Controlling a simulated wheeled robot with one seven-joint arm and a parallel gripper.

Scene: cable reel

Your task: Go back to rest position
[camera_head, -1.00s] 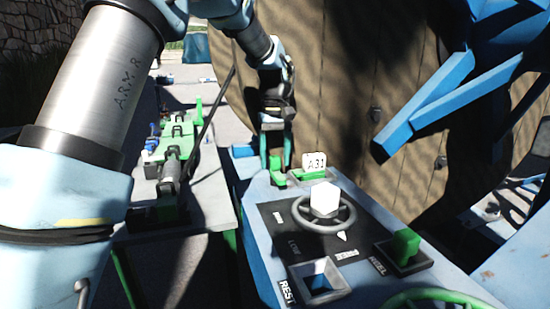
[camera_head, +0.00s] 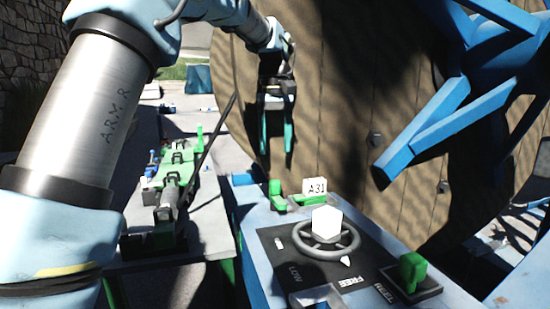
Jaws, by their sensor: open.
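My gripper (camera_head: 276,150) hangs with its two green-tipped fingers pointing down, in front of the big wooden cable reel (camera_head: 340,100). Its fingers are apart and nothing shows between them. It is above and clear of the blue control console (camera_head: 250,240). My arm runs from the lower left up across the top of the view to the gripper.
The console's black panel carries a grey wheel (camera_head: 318,245) with a white cube (camera_head: 326,218) on it. A green block (camera_head: 412,270) sits at the right by the word REEL. Blue beams (camera_head: 445,115) stick out at right. A table (camera_head: 205,225) with green parts stands left.

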